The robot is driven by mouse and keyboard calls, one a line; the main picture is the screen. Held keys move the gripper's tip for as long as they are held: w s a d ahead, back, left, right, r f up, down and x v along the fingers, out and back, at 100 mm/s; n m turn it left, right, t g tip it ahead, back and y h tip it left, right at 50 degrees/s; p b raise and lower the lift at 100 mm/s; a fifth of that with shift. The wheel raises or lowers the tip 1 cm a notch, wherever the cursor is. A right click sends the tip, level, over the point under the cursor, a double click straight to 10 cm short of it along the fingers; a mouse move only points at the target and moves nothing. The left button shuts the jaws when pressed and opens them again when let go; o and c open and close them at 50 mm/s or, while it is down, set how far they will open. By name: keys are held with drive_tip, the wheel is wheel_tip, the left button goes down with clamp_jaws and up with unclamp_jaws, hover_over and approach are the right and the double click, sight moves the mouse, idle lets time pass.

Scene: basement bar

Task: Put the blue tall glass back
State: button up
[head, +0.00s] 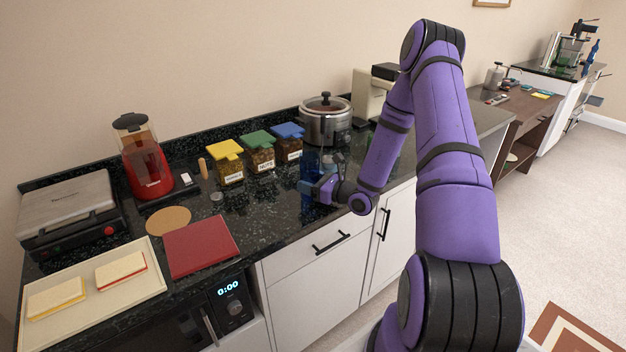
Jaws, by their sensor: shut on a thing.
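The blue tall glass (308,172) is upright at the dark counter, in front of the blue-lidded jar. My gripper (314,187) reaches in from the right and is shut on the glass. The fingers are small and partly blended with the glass, and part of the glass is hidden behind them. I cannot tell whether its base touches the counter.
Jars with yellow (227,162), green (259,151) and blue (288,142) lids stand behind the glass. A steel pot (325,122) is behind right. A red board (200,246) and cream tray (140,292) lie at left. The black counter (262,218) is bare left of the gripper.

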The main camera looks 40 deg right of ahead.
drive_tip(key=shift+f, duration=0.1)
drive_tip(key=o, duration=1.2)
